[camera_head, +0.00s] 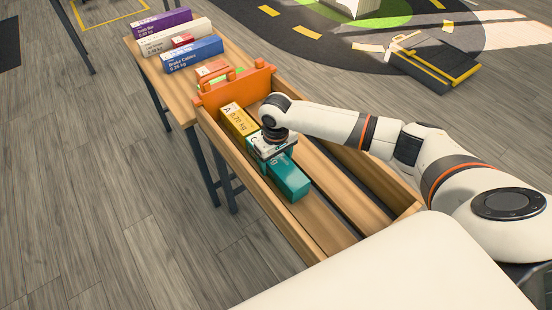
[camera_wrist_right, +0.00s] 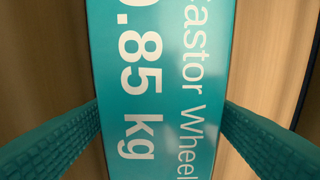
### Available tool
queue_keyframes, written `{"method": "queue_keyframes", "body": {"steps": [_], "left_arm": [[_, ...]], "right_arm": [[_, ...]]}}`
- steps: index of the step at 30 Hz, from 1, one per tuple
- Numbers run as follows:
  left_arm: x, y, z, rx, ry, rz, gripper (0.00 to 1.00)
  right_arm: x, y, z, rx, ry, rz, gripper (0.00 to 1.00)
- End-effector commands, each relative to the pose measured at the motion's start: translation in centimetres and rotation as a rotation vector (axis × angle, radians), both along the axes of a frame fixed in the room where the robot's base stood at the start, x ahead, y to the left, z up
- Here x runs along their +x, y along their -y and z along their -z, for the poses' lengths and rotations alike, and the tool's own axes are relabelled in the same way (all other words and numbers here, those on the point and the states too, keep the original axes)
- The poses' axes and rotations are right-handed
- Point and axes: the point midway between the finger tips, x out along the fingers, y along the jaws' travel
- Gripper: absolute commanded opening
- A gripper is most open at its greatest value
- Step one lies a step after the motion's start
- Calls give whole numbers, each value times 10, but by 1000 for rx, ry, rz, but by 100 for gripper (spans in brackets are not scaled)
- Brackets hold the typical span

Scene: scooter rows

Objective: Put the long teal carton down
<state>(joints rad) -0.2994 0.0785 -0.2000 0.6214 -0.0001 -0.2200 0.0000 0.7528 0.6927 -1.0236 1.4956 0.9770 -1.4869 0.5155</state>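In the right wrist view the carton (camera_wrist_right: 160,60) fills the middle and reads "Castor Wheel" and "0.85 kg". My right gripper (camera_head: 276,152) is over its far part. Its two fingers meet the carton's two long sides, so the gripper (camera_wrist_right: 161,108) is shut on it. I cannot tell whether the carton's underside touches the trough floor. My left gripper is not in view.
The yellow carton (camera_head: 238,119) sits against an orange divider (camera_head: 236,88). Purple (camera_head: 160,22), white (camera_head: 176,36) and blue (camera_head: 193,54) cartons lie farther off. The trough's near end and right lane (camera_head: 335,172) are bare. A dark ramp-like block (camera_head: 430,62) lies on the floor.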

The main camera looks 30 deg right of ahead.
Motion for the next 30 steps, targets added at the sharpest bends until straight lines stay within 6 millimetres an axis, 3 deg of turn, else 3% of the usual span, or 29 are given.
{"method": "queue_keyframes", "body": {"steps": [11, 14, 24, 30], "left_arm": [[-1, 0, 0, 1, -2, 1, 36], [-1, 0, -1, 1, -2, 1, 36], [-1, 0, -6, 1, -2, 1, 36], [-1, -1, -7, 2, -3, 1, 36]], "right_arm": [[0, 0, -6, 1, 2, -1, 76], [1, 0, -19, 2, 3, -1, 76], [1, 0, -90, 1, 3, -1, 76], [1, 0, -116, 1, 1, 1, 76]]}}
